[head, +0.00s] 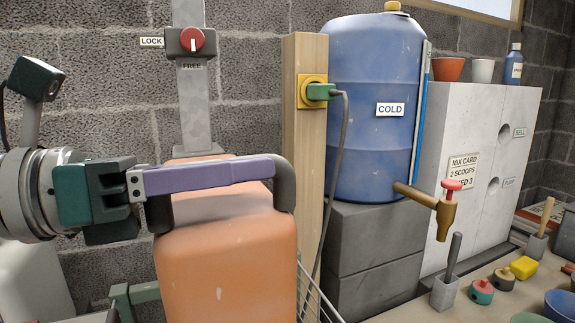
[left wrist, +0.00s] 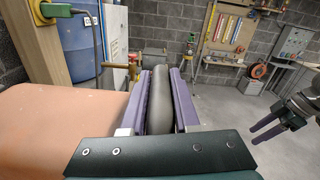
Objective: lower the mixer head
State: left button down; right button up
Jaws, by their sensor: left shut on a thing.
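The mixer head, as I take it, is the large orange body (head: 225,255) in front of a grey upright column (head: 192,110). It also fills the left of the left wrist view (left wrist: 60,120). A dark grey bar handle (head: 285,188) rises from it. My left gripper (head: 275,168) is shut on this handle, its purple fingers on either side of the bar in the left wrist view (left wrist: 160,75). A red knob (head: 191,39) on the column has a roughly vertical white mark, with LOCK at left and FREE below. My right gripper (left wrist: 270,126) is apart from everything, its fingers spread.
A wooden post (head: 308,150) with a green plug stands close right of the orange body. Beyond it are a blue COLD barrel (head: 370,100) with a tap and a bench with several small tools. Open floor (left wrist: 225,125) shows in the left wrist view.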

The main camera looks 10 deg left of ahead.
pick_arm(q)
notch_tip(320, 180, down, 10)
jog(key=b, duration=0.8)
jog(key=shift+f+b, duration=0.2)
jog(key=shift+b, duration=0.1)
jog(key=shift+r, duration=0.15)
jog(key=c, duration=0.7)
grip_release()
jog(key=shift+s+a, duration=0.2)
jog(key=shift+a, duration=0.1)
jog(key=b, duration=0.2)
send_near(233, 272)
jog(key=shift+w+a+f, duration=0.1)
jog(key=shift+w+f, duration=0.35)
jog(key=shift+w, duration=0.2)
jog(key=shift+w+a+f, duration=0.1)
jog(key=shift+w+f, duration=0.35)
jog(key=shift+w, duration=0.2)
